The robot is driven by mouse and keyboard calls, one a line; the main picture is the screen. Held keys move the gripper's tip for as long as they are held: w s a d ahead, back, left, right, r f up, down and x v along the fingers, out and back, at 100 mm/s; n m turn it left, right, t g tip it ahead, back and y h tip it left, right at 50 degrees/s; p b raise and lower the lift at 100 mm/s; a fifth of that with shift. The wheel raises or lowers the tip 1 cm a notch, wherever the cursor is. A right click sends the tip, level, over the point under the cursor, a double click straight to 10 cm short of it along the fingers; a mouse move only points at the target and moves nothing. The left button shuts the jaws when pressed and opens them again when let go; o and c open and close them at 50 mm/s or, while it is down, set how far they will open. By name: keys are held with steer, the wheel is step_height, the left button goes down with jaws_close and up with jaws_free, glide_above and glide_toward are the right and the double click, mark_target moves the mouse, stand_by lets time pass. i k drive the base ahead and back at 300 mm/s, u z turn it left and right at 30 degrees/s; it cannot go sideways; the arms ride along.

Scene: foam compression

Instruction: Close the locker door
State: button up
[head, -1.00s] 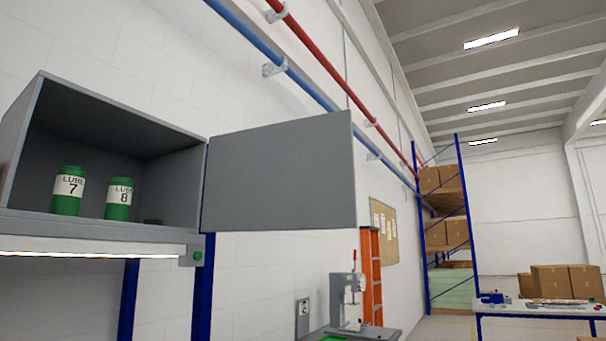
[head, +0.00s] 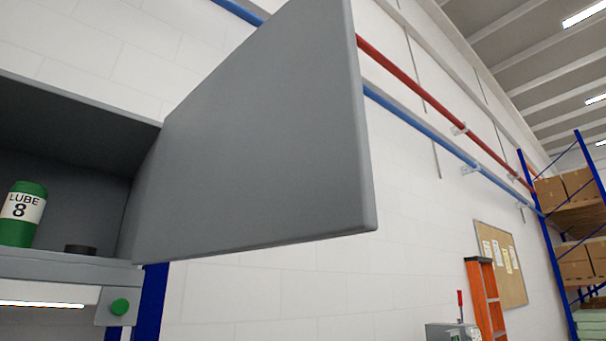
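The grey locker (head: 70,266) is at the left of the head view, with its front open. Its grey door (head: 265,140) stands wide open, hinged at the locker's right side and reaching out toward me. A green bottle labelled "LUBE 8" (head: 25,215) stands inside on the locker floor, and a small dark round object (head: 80,250) lies to its right. My gripper is not in view.
A strip light (head: 40,303) and a green button (head: 120,306) sit under the locker. A blue post (head: 150,300) stands below it. An orange ladder (head: 483,295), a pin board (head: 505,262) and a blue rack with boxes (head: 565,205) are at the right.

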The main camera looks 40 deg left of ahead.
mark_target(271, 149)
steer(key=i, duration=2.45)
steer(key=u, duration=4.1)
